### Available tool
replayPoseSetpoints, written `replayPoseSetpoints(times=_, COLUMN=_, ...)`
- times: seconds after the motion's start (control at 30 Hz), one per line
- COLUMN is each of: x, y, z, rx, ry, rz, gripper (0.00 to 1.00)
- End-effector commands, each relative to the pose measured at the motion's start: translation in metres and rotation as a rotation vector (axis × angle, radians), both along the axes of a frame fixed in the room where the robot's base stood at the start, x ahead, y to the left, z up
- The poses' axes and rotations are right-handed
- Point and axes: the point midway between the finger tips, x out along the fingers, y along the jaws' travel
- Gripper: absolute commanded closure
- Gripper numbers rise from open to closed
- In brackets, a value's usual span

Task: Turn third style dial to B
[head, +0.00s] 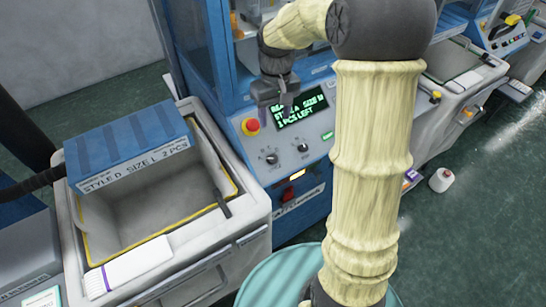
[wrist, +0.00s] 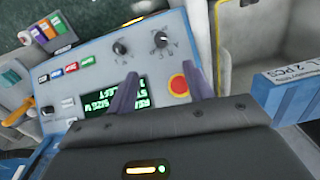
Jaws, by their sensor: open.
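Two small black dials sit on the light panel of the blue machine: a left dial (head: 271,158) and a right dial (head: 302,146). In the wrist view they show as one dial (wrist: 120,47) and another dial (wrist: 160,40). Their settings are too small to read. My gripper (head: 275,108) is over the panel's upper part, near the red button and screen. In the wrist view its two fingers (wrist: 160,85) are spread and empty, with both dials beyond the tips. I cannot tell which machine is the third.
A green-text screen (head: 300,112) seems to read style A. A red button (head: 251,126) is beside it. A grey bin (head: 245,205) at left carries a blue box (head: 125,140) labelled style D. More machines (head: 500,35) stand at right. A white bottle (head: 441,180) is on the floor.

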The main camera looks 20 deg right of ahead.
Motion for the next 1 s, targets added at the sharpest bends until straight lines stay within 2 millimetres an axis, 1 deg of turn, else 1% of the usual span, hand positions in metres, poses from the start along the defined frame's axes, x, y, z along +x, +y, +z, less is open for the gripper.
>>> replayPoseSetpoints(times=0.17, x=0.000, y=0.001, z=-0.003, rx=0.000, ry=0.000, rz=0.002, gripper=0.49)
replayPoseSetpoints(times=0.27, x=-0.001, y=0.003, z=-0.011, rx=0.000, ry=0.003, rz=0.003, gripper=0.49)
replayPoseSetpoints(times=0.37, x=-0.001, y=0.003, z=-0.024, rx=0.001, ry=0.003, rz=0.004, gripper=0.49)
replayPoseSetpoints(times=1.0, x=-0.002, y=0.005, z=-0.137, rx=0.000, ry=0.004, rz=0.004, gripper=0.49)
